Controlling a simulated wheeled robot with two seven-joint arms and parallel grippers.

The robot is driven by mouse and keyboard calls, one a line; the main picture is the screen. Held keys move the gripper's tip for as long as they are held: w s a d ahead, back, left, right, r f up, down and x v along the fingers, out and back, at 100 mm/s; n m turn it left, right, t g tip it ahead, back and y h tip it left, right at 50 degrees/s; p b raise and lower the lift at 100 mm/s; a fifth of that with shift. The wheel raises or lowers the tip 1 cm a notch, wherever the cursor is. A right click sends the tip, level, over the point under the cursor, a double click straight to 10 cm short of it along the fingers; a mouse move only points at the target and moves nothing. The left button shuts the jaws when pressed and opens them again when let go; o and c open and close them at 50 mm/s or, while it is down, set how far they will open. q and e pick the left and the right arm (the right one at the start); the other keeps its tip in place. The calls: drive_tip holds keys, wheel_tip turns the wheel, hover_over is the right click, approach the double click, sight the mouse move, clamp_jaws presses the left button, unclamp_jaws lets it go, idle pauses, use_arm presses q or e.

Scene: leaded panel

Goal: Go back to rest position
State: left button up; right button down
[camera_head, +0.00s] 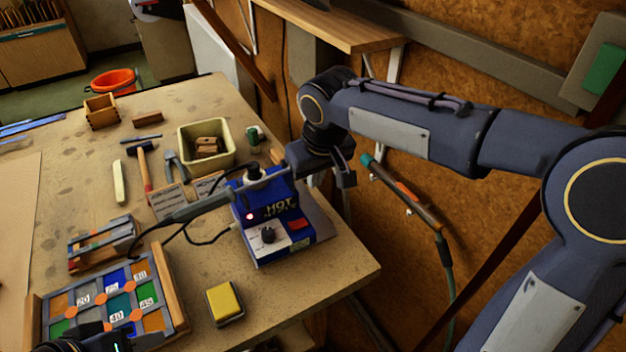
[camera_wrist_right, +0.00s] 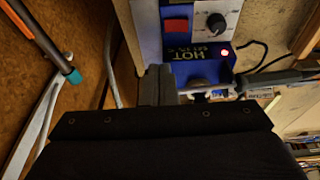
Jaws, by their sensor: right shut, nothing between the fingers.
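My right arm reaches in from the right in the head view. Its gripper (camera_head: 346,180) is over the table's right edge, just right of the blue soldering station (camera_head: 277,214). In the right wrist view my right gripper's fingers (camera_wrist_right: 157,85) are together with nothing between them, beside the station (camera_wrist_right: 190,45). The soldering iron (camera_head: 203,205) lies at the station's left side, its front end by the holder; its handle also shows in the wrist view (camera_wrist_right: 272,79). Part of my left gripper (camera_head: 85,340) shows at the bottom left, fingertips not clear.
The leaded panel (camera_head: 177,310) of coloured glass lies in a wooden frame at front left. A yellow sponge (camera_head: 224,302), a cream bin (camera_head: 232,143) and a hammer (camera_head: 143,165) lie on the table. A torch-like tool (camera_head: 405,195) hangs on the wall, right of my right gripper.

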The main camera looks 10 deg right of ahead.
idle(0.3)
drive_tip(key=s+d+m+y, duration=0.2)
drive_tip(key=s+d, duration=0.7)
drive_tip(key=s, duration=0.2)
drive_tip(key=s+f+m+t, duration=0.1)
drive_tip(key=s+f, duration=0.2)
drive_tip(key=s, duration=0.3)
drive_tip(key=s+f+m+t+y, duration=0.1)
drive_tip(key=s+f+m, duration=0.1)
drive_tip(key=s, duration=0.4)
drive_tip(key=shift+s+d+f, duration=0.35)
drive_tip(key=shift+s+f, duration=0.05)
drive_tip(key=shift+f, duration=0.05)
